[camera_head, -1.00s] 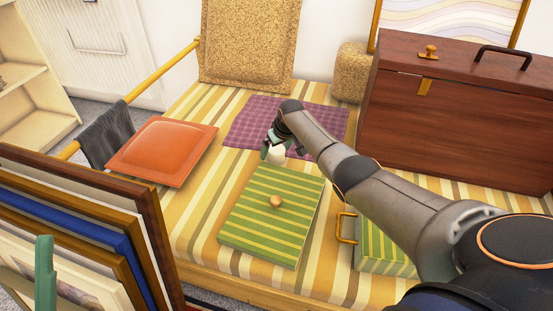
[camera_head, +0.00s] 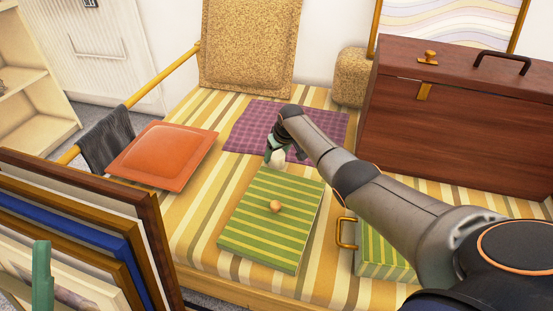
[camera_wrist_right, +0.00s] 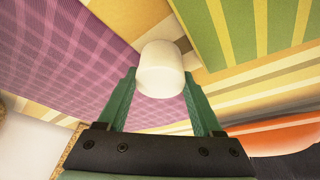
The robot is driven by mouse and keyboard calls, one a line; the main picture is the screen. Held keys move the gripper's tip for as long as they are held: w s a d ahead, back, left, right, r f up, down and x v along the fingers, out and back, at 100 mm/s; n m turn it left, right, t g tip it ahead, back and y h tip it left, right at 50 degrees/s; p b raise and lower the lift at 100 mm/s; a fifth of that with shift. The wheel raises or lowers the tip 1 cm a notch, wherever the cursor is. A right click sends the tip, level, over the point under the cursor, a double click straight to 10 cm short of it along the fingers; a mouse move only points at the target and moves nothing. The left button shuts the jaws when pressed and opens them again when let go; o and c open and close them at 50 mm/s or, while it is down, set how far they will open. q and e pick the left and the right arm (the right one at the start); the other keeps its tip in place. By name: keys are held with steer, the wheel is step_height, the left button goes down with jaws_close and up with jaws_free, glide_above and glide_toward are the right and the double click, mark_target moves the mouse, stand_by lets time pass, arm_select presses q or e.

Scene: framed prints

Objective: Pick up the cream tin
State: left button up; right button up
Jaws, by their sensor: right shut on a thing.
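The cream tin (camera_head: 279,160) is a small, pale, rounded cylinder behind the green striped box on the bed-like striped surface. My right gripper (camera_head: 281,152) is shut on it, reaching over from the right. In the right wrist view the tin (camera_wrist_right: 160,72) sits between the tips of the two green fingers of the right gripper (camera_wrist_right: 160,88). Whether its base touches the cloth is unclear. A green finger of my left gripper (camera_head: 42,275) shows at the lower left, in front of the framed prints; its opening cannot be seen.
The green striped box (camera_head: 262,240) with a round knob stands just in front of the tin. A purple checked cloth (camera_head: 248,125) lies behind. An orange cushion (camera_head: 163,155) is left, a brown wooden case (camera_head: 450,125) right. Framed prints (camera_head: 130,215) lean at lower left.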

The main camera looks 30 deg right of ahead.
steer(key=shift+c, duration=0.8)
steer(key=shift+r, duration=0.15)
